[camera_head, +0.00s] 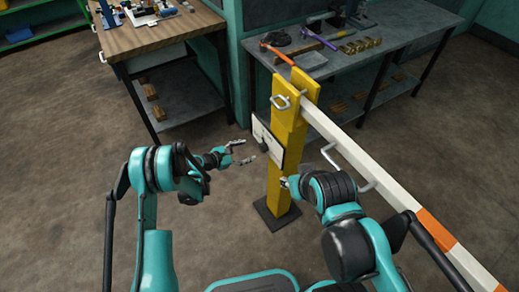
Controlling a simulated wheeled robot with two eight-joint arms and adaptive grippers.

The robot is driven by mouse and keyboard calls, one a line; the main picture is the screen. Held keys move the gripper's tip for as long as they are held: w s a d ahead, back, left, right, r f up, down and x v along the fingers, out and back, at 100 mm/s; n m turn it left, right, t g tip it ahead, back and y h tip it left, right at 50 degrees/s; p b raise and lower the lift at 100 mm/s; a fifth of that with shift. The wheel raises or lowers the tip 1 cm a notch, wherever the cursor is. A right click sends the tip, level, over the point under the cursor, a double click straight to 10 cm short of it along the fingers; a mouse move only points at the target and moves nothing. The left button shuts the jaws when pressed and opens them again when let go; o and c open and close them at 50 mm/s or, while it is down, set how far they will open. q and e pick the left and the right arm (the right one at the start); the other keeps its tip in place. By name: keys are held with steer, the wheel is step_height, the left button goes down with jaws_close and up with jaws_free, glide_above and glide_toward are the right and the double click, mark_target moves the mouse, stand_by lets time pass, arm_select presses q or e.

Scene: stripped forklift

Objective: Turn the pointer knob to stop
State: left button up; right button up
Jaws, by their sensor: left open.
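A pale panel (268,137) with a dark edge is mounted on the yellow post (283,180) in the middle of the view. A small dark shape on the panel's face may be the pointer knob (264,148); its pointing direction and any markings are too small to read. My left gripper (245,151) is open and empty just left of the panel, its fingers pointing right towards it, apparently apart from it. My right gripper (285,182) is beside the post, below the panel's right side, mostly hidden behind its own arm; its jaw state is unclear.
A white and orange barrier bar (345,136) with metal handles runs from the post to the lower right. A wooden workbench (150,38) with parts stands at the back left. A grey bench (395,40) with a hammer (278,54) stands behind the post. Floor left is clear.

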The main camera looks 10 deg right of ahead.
mark_target(261, 150)
arm_select(q)
steer(key=shift+n, duration=0.3)
steer(key=x, duration=0.2)
steer(key=f+b+x, duration=0.1)
steer(key=x, duration=0.2)
steer(key=b+x, duration=0.1)
steer(key=x, duration=0.1)
steer(key=shift+s+d+f, duration=0.1)
steer(key=shift+s+f, duration=0.2)
steer(key=shift+w+d+f+b, duration=0.1)
steer(key=shift+w+d+b, duration=0.2)
steer(key=shift+d, duration=0.2)
steer(key=c, duration=1.2)
